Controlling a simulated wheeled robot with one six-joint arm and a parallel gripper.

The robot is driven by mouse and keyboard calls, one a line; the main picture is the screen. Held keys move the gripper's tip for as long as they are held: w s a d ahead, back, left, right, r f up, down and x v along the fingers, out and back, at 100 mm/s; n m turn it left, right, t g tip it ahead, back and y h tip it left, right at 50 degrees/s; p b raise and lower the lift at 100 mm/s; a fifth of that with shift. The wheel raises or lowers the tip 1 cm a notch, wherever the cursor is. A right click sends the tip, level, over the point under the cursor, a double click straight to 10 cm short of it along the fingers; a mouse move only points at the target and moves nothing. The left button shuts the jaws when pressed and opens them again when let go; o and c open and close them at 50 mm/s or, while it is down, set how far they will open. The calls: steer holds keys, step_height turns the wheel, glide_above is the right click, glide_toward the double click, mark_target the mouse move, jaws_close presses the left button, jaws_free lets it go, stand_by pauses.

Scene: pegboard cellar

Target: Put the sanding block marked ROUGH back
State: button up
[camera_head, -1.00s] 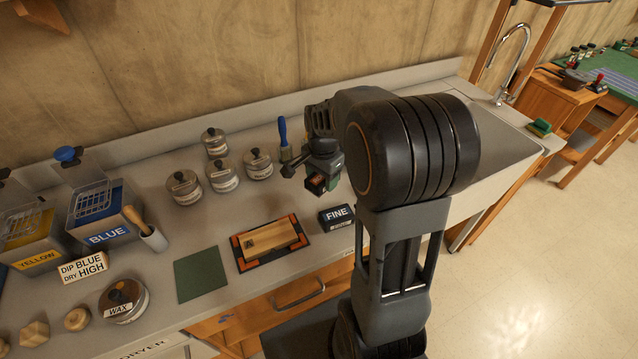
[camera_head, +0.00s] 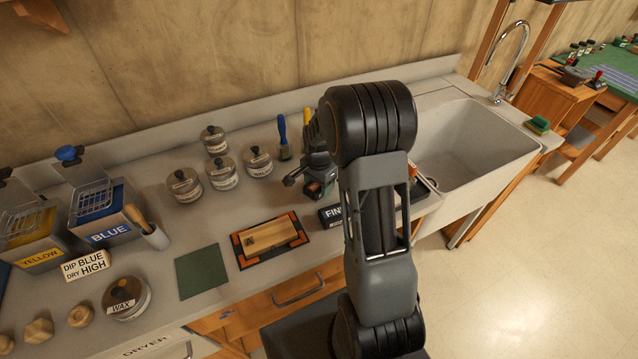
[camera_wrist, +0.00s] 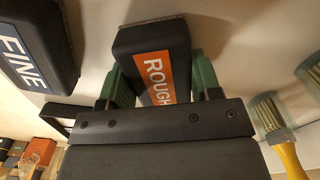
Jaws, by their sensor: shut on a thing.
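The sanding block marked ROUGH (camera_wrist: 152,60) is black with an orange label and is held between the green fingers of my gripper (camera_wrist: 153,82) in the wrist view. In the head view my gripper (camera_head: 318,188) is over the counter, just behind and left of the FINE block, and the arm partly hides it. The sanding block marked FINE (camera_head: 330,215) lies on the counter, partly behind my arm. It also shows at the upper left of the wrist view (camera_wrist: 32,45), beside the ROUGH block and apart from it. I cannot tell whether the ROUGH block touches the counter.
A framed wooden board (camera_head: 268,242) and a green mat (camera_head: 201,272) lie left of the FINE block. Lidded jars (camera_head: 222,173) and a blue-handled brush (camera_head: 283,138) stand behind. The sink (camera_head: 470,145) is to the right.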

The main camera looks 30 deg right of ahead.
steer(key=shift+f, duration=0.2)
steer(key=o, duration=0.9)
step_height(320, 180, up, 12)
steer(key=s+a+r+n+t, duration=0.2)
steer(key=s+a+n, duration=0.2)
steer(key=s+n, duration=0.2)
steer(key=s+a+r+n+t, duration=0.2)
steer(key=s+a+n, duration=0.3)
steer(key=s, duration=0.5)
steer(key=shift+s+r+n+b, duration=0.35)
steer(key=shift+r+n, duration=0.4)
steer(key=shift+n, duration=0.55)
